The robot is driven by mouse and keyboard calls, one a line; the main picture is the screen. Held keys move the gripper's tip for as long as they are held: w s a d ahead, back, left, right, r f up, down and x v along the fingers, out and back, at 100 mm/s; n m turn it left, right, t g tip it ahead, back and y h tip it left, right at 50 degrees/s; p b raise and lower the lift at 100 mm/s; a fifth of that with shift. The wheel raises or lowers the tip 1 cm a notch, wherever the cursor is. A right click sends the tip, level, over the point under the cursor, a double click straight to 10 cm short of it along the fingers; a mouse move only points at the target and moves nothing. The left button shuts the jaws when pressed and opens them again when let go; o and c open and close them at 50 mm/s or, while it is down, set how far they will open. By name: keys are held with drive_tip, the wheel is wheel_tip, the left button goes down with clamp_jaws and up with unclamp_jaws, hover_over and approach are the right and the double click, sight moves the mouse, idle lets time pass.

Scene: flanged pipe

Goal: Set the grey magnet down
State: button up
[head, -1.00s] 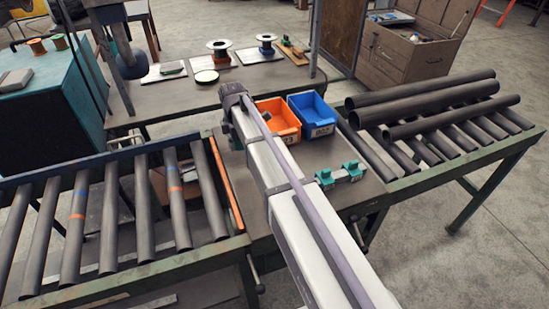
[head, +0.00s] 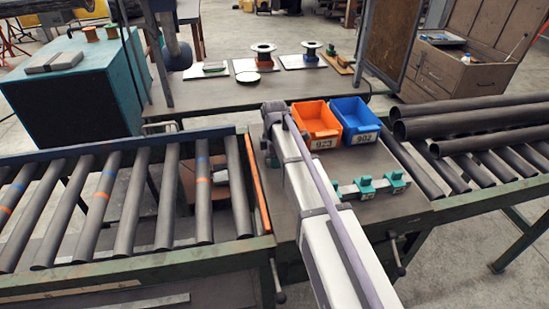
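My arm (head: 318,200) reaches from the bottom right up over the work table (head: 405,207), ending in a dark joint beside the orange bin. My gripper does not show; I cannot tell whether it is hidden beyond the arm or what it holds. I cannot pick out a grey magnet with certainty. A flat grey block (head: 54,62) lies on the teal cabinet (head: 75,95) at the upper left, but I cannot tell what it is.
An orange bin (head: 317,125) and a blue bin (head: 355,120) stand on the work table, with teal clamps (head: 367,187) in front. A roller conveyor (head: 130,200) is at left; dark pipes (head: 465,118) lie at right. Spools (head: 264,56) stand on the back bench.

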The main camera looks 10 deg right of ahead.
drive_tip(key=o, duration=0.3)
drive_tip(key=shift+o, duration=0.2)
drive_tip(key=r+p, duration=1.2)
drive_tip(key=shift+s+r, duration=0.2)
drive_tip(key=s+m, duration=1.8)
drive_tip(key=s, duration=0.6)
drive_tip(key=shift+s+d, duration=0.2)
